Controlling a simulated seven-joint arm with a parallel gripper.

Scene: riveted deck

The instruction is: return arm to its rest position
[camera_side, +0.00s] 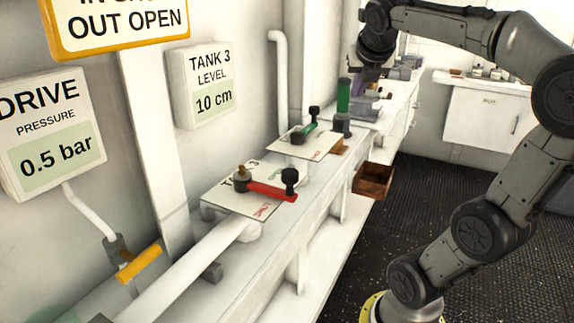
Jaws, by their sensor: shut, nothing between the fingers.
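My arm rises from the lower right and reaches over to the back of the bench. My gripper (368,72) is small and dark at the far end of the arm. It points down over the back part of the white bench, beyond a green upright handle (343,97). I see nothing held in it, and its fingers are shut. Some small items on the bench behind it partly blend with its outline.
A red lever (270,192) and a green lever (310,130) sit on plates along the bench. A yellow handle (139,263) is at lower left. A brown open box (373,181) stands beside the bench. A white cabinet (487,115) is behind. Dark floor (425,190) is clear.

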